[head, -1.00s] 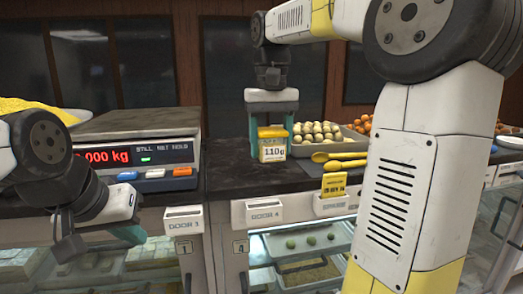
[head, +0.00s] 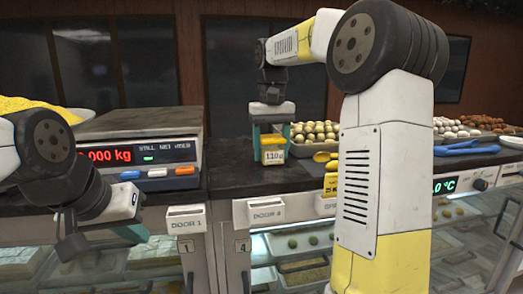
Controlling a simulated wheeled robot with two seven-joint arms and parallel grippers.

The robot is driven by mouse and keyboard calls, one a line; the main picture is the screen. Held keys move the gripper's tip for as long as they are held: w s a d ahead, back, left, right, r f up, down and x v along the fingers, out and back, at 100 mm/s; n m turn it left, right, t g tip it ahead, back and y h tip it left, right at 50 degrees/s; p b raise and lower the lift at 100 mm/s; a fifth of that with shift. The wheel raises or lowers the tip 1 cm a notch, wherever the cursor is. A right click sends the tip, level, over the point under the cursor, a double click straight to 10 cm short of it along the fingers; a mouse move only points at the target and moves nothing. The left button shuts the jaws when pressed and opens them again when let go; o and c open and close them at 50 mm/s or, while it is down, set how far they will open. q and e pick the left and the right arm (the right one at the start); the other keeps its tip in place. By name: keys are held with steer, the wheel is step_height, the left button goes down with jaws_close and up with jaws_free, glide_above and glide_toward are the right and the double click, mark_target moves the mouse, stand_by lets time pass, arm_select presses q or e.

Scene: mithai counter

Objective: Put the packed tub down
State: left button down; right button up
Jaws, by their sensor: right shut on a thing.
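The packed tub (head: 274,155) is a small yellow tub with a white label reading 110 g. It is upright at the counter (head: 235,181), right of the scale; I cannot tell whether its base touches the top. My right gripper (head: 272,133) points down from above and is shut on the tub, one finger on each side. My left gripper (head: 104,240) hangs at the left in front of the counter, below its top; nothing shows in it, and its finger gap is not clear.
A scale (head: 138,150) with a red display stands left of the tub. A tray of round pale sweets (head: 318,138) is behind and right, with yellow tongs (head: 325,157) nearby. Blue tongs (head: 470,147) lie farther right. Dark counter top is bare between scale and tub.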

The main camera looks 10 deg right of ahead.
mark_target(271, 137)
steer(key=o, duration=1.5)
steer(key=shift+f, duration=0.1)
steer(key=shift+o, duration=0.2)
step_height(271, 137, up, 11)
steer(key=shift+r, duration=0.65)
